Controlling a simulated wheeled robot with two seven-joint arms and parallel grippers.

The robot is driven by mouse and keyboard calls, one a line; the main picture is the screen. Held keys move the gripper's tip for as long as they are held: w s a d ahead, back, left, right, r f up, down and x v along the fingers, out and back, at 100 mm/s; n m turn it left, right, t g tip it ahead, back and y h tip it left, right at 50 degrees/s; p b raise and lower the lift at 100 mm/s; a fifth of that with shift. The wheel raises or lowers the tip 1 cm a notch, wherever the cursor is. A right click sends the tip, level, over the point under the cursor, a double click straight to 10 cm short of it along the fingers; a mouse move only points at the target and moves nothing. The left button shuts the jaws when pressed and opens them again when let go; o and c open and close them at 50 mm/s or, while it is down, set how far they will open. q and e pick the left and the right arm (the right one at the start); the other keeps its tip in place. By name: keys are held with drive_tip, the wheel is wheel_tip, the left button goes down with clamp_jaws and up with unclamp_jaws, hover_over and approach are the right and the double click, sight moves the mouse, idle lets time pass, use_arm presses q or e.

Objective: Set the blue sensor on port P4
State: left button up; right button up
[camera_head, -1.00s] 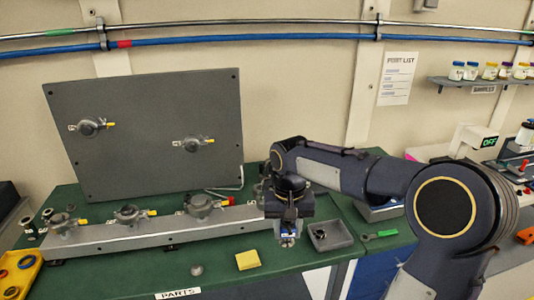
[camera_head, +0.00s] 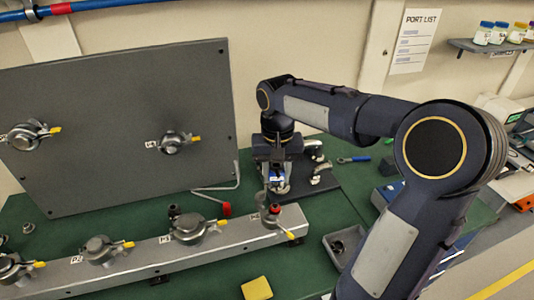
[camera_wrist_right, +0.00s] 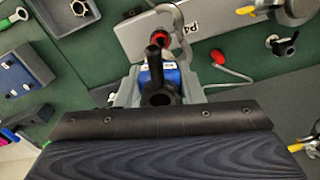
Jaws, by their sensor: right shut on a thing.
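My right gripper (camera_head: 277,188) is shut on the blue sensor (camera_head: 276,180), beyond the right end of the grey rail. In the right wrist view the blue sensor (camera_wrist_right: 171,76), with black fittings on it, sits between the grey fingers (camera_wrist_right: 160,92). Port P4 (camera_head: 270,215) is at the rail's right end, with a red part on top and a yellow-handled clamp. It shows in the right wrist view as a red ring (camera_wrist_right: 161,40) beside a "P4" label and a grey clamp loop. The sensor appears apart from the port. My left gripper is out of view.
The grey rail (camera_head: 150,262) carries other clamped ports. A grey panel (camera_head: 105,110) with two ports stands behind. A bent rod with a red end (camera_head: 226,208) lies behind the rail. A grey tray (camera_head: 348,240) and a yellow block (camera_head: 257,288) are nearby.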

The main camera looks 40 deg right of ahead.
sight(276, 186)
drive_tip(key=shift+w+f, duration=0.1)
drive_tip(key=shift+w, duration=0.05)
drive_tip(key=shift+f+b, duration=0.85)
drive_tip(key=shift+b, duration=0.15)
wheel_tip(276, 186, down, 5)
drive_tip(key=b, duration=0.4)
drive_tip(key=shift+r, duration=0.15)
drive_tip(key=shift+f+b, duration=0.3)
drive_tip(key=shift+f, duration=0.35)
idle(1.4)
drive_tip(key=o, duration=1.2)
drive_tip(key=shift+c, duration=0.2)
drive_tip(key=shift+r, duration=0.1)
